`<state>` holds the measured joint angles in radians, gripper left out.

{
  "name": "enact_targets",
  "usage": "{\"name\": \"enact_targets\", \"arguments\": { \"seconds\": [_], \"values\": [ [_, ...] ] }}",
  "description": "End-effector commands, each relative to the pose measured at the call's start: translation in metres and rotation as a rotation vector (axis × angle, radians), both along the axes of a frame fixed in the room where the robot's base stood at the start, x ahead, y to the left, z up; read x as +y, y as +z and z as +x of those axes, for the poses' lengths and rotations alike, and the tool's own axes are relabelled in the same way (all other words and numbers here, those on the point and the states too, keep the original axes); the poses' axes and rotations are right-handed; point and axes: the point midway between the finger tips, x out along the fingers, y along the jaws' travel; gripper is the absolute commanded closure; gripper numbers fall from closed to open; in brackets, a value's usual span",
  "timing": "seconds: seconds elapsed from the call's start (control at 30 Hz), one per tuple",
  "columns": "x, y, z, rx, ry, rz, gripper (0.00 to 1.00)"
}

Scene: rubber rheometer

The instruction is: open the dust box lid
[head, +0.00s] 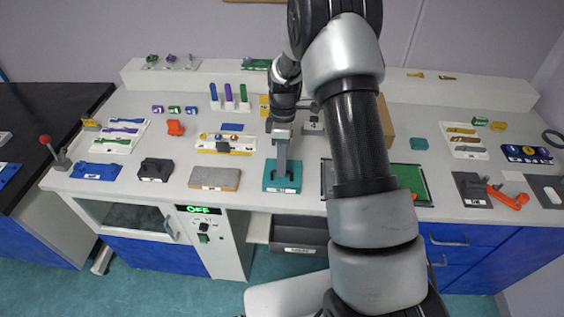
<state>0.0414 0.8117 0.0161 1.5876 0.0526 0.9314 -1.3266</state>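My gripper (282,168) points down over a teal block-like box (272,187) at the front edge of the bench. The fingertips are at or just above its top; I cannot tell whether they touch it. I cannot see whether the fingers are open or shut. The teal box has a small white label too small to read, so I cannot confirm that it is the dust box. Its top looks closed, and the gripper hides part of it.
A grey block (214,179) and a dark box (155,169) stand to the left. A black-framed green mat (411,180) lies right, partly behind my arm. A dark bin (299,232) sits below the bench edge. Racks of coloured tools stand farther back.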

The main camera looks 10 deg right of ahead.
Motion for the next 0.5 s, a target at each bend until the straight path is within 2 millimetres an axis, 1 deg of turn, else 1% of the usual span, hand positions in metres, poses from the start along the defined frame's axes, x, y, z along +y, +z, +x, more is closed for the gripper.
{"name": "enact_targets", "arguments": {
  "seconds": [0.1, 0.33, 0.5],
  "values": [
    [0.0002, -0.0041, -0.0012, 0.001, 0.000, -0.001, 0.72],
    [0.0003, -0.0044, -0.0010, 0.000, 0.000, 0.000, 0.72],
    [0.0004, -0.0041, -0.0008, 0.000, 0.000, 0.000, 1.00]
  ]
}}
